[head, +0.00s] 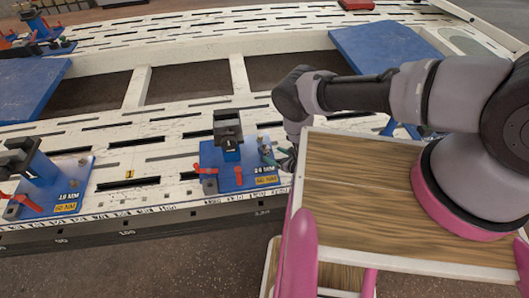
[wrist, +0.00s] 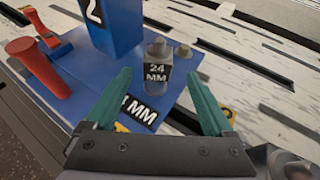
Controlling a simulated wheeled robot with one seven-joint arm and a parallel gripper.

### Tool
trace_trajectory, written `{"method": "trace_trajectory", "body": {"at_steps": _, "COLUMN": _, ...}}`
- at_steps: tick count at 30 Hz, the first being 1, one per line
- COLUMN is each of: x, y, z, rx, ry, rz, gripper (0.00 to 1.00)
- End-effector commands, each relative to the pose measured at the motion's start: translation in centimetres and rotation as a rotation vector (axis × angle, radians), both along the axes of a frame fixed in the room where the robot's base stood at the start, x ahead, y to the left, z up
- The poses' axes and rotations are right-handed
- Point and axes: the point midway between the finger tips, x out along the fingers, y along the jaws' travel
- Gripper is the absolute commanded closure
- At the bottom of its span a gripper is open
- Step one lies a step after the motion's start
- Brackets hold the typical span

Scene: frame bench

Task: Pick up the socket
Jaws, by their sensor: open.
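The socket (wrist: 157,62) is a small grey cylinder with a black label reading 24 MM. In the wrist view it stands upright on a blue plate (wrist: 188,97), beside a blue post marked 2 (wrist: 108,28). My gripper (wrist: 159,74) has two green fingers spread apart with nothing held between them. In the wrist view the socket appears between and just beyond the fingertips; I cannot tell the exact gap. In the head view my gripper (head: 279,157) is low at the right edge of the blue plate (head: 210,156), and I cannot make out the socket clearly there.
A red handle (wrist: 38,66) stands left of the post. A small grey knob (wrist: 183,51) is close to the socket's right. The white slotted bench (head: 150,165) continues around the plate, with another blue fixture (head: 45,180) at left. My wooden-topped base is at right.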

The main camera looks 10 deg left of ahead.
Motion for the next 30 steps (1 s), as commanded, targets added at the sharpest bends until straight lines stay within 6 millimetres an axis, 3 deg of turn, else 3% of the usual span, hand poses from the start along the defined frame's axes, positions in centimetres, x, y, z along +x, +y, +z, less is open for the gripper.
{"method": "trace_trajectory", "body": {"at_steps": 16, "x": 3.5, "y": 4.7, "z": -2.4, "rx": 0.002, "ry": 0.002, "rz": -0.002, "gripper": 0.12}}
{"method": "trace_trajectory", "body": {"at_steps": 26, "x": 4.0, "y": 5.3, "z": -2.7, "rx": 0.001, "ry": 0.002, "rz": -0.002, "gripper": 0.12}}
{"method": "trace_trajectory", "body": {"at_steps": 30, "x": 4.0, "y": 5.3, "z": -2.7, "rx": 0.001, "ry": 0.002, "rz": -0.002, "gripper": 0.62}}
